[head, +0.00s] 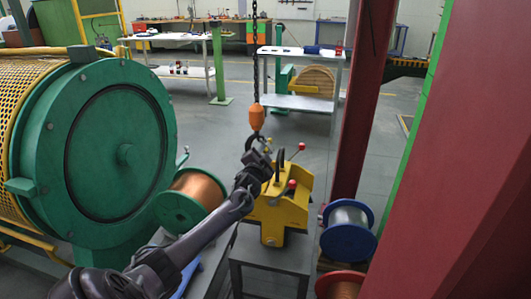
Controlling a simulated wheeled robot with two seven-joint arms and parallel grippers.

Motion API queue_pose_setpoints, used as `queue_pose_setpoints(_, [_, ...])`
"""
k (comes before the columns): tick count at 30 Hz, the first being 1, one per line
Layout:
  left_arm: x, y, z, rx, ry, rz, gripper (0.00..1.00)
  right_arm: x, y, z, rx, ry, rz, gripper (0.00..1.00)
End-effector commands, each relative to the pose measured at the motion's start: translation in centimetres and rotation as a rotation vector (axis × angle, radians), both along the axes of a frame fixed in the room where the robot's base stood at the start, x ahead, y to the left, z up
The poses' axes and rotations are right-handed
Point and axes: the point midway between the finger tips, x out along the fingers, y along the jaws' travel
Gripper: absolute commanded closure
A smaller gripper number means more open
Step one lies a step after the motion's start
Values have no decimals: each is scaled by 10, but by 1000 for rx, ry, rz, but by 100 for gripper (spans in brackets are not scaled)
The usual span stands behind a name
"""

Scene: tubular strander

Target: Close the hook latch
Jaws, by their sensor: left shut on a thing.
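An orange hook block (257,117) hangs on a dark chain (255,55) in the middle of the view. Its hook sits just below, mostly hidden by my gripper. My left arm comes in from the lower left, and my left gripper (264,153) is at the hook, shut on what appears to be the hook latch. The latch is too small and covered to tell its position. A yellow lifting device (281,212) with a dark loop on top and red-knobbed levers stands upright just below the hook. My right gripper is not in view.
The device stands on a grey table (280,254). A copper spool (198,188) and a large green drum (118,150) are to the left. A blue-flanged spool (347,229) and a dark red column (362,110) are to the right. The floor behind is mostly clear.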

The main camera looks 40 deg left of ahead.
Motion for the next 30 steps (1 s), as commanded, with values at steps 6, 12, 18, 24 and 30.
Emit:
queue_pose_setpoints(6, [-2,4,-4,143,81,-1,100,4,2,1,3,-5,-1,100])
queue_pose_setpoints(12, [-4,7,-5,233,130,-1,100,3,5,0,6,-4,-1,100])
queue_pose_setpoints(18, [-5,8,-6,280,156,-1,100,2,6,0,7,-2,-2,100])
queue_pose_setpoints(24, [-5,9,-7,297,166,-1,100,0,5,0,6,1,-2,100])
queue_pose_setpoints(30, [-5,9,-7,297,166,-1,100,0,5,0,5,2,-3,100])
